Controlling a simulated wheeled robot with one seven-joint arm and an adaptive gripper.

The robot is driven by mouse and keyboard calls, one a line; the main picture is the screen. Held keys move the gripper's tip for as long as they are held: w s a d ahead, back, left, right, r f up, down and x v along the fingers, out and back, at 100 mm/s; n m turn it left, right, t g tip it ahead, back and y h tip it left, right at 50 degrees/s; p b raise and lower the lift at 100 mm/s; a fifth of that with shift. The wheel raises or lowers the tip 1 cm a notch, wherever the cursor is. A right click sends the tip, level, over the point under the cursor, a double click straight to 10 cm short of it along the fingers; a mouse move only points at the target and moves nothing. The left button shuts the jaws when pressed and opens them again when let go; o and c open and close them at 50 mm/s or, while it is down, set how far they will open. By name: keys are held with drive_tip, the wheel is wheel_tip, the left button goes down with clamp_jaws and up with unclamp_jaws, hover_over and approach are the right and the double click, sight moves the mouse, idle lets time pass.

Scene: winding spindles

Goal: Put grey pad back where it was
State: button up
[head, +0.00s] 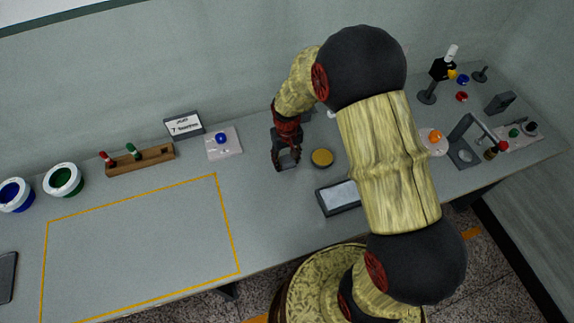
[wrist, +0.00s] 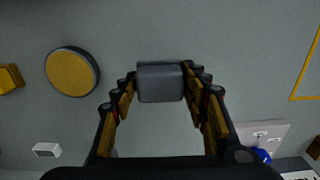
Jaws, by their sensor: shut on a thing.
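The grey pad (wrist: 160,82) is a rounded grey block held between the fingertips of my gripper (wrist: 160,84) in the wrist view. In the head view my gripper (head: 286,163) points down at the middle of the bench, and the pad (head: 288,158) shows partly between its dark fingers. I cannot tell whether the pad touches the bench or hangs just above it.
A yellow-topped round disc (head: 322,157) is close to the right of my gripper. A dark-rimmed tray (head: 323,204) lies nearer the front edge, partly behind my arm. A white plate with a blue knob (head: 221,139) stands left. The yellow-outlined area (head: 140,250) is clear.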

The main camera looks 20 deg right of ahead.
drive_tip(key=shift+f, duration=1.35)
drive_tip(key=shift+f+b, duration=0.1)
drive_tip(key=shift+b, duration=0.2)
drive_tip(key=o, duration=1.1)
wheel_tip(320, 180, up, 12)
drive_tip(key=shift+f+p, duration=0.1)
drive_tip(key=shift+p, duration=1.05)
wheel_tip(320, 180, up, 11)
drive_tip(key=t, duration=0.1)
hover_over(287, 165)
drive_tip(key=s+r+t, duration=0.4)
drive_tip(key=s+r, duration=1.2)
drive_tip(key=s, duration=0.4)
drive_tip(key=shift+s+d+t, duration=0.15)
drive_tip(key=shift+d+t, duration=0.15)
